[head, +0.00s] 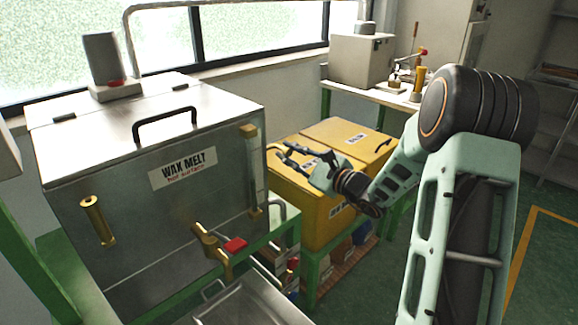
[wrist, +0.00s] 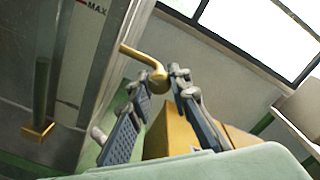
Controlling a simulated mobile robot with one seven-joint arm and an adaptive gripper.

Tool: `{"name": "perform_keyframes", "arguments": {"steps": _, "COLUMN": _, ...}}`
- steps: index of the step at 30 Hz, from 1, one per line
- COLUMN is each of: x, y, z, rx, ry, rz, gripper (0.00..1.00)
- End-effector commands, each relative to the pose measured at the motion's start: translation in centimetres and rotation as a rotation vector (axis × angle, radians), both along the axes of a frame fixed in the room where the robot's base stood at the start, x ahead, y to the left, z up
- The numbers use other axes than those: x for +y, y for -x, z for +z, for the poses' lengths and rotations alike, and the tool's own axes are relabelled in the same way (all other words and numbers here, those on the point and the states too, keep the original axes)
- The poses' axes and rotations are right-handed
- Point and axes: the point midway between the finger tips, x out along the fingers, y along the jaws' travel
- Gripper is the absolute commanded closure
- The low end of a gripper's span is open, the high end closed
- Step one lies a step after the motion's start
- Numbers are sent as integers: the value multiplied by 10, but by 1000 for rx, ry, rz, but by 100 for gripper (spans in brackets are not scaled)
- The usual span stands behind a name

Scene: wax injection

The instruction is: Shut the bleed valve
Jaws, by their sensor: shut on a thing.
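The bleed valve (wrist: 158,76) shows in the wrist view as a brass knob with a short lever angled up and left, beside the tank's side. My gripper (wrist: 160,88) has one finger on each side of the brass knob and is shut on it. In the head view my gripper (head: 284,154) is at the right side of the steel wax melt tank (head: 120,165), in front of the yellow boxes. In that view I cannot make out the valve; the tank's corner or my fingers seem to hide it.
A sight glass (head: 252,172) with brass ends stands on the tank front. Below it is a brass tap (head: 212,250) with a red handle, above a steel tray (head: 250,300). Yellow boxes (head: 335,145) stand right behind my gripper. Green floor at right is free.

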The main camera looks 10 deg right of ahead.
Motion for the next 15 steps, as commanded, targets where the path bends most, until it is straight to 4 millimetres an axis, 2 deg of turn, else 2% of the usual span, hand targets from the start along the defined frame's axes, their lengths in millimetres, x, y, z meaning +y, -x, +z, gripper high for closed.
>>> {"name": "perform_keyframes", "arguments": {"steps": 1, "x": 0, "y": 0, "z": -5, "rx": -18, "ry": 25, "rz": 1, "gripper": 100}}
{"name": "perform_keyframes", "arguments": {"steps": 15, "x": 0, "y": 0, "z": -1, "rx": -101, "ry": 153, "rz": 1, "gripper": 100}}
